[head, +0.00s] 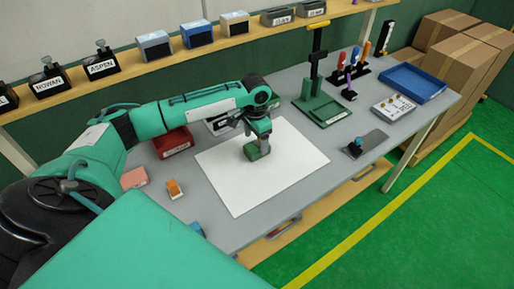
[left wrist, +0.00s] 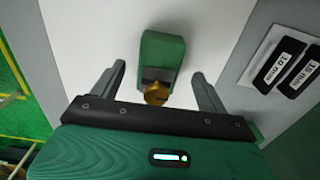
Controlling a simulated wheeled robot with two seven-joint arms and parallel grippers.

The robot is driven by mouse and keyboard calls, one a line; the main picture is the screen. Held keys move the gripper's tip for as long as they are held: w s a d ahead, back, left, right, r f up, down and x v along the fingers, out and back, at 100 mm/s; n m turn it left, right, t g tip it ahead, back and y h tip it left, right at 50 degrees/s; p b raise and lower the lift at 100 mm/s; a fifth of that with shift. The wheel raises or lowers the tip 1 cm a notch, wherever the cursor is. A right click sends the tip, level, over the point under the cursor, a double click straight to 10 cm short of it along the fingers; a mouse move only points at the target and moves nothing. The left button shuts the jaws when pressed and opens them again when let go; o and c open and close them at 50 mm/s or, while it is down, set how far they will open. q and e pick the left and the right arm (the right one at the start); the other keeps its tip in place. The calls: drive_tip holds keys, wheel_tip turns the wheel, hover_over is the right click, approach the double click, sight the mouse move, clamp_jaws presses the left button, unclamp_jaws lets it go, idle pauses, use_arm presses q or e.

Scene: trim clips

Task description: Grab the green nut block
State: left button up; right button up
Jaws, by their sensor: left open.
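The green nut block (head: 257,152) stands on the white sheet (head: 220,182) on the grey table. In the left wrist view the green nut block (left wrist: 162,48) has a slot in its near face and a brass nut (left wrist: 157,94) at its near end. My left gripper (head: 258,136) is right over the block and covers part of it in the head view. In the left wrist view my left gripper (left wrist: 158,73) is open, one finger on each side of the block's near end, with gaps on both sides. My right gripper is not in view.
Black labelled blocks (left wrist: 280,62) lie on a light plate to the right in the left wrist view.

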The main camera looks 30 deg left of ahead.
sight(256, 145)
use_arm(q)
drive_tip(key=shift+w+d+f+p, duration=0.1)
drive_tip(key=shift+f+p, duration=0.3)
drive_tip(key=shift+f, duration=1.5)
drive_tip(key=c, duration=1.3)
drive_tip(key=shift+r, duration=0.1)
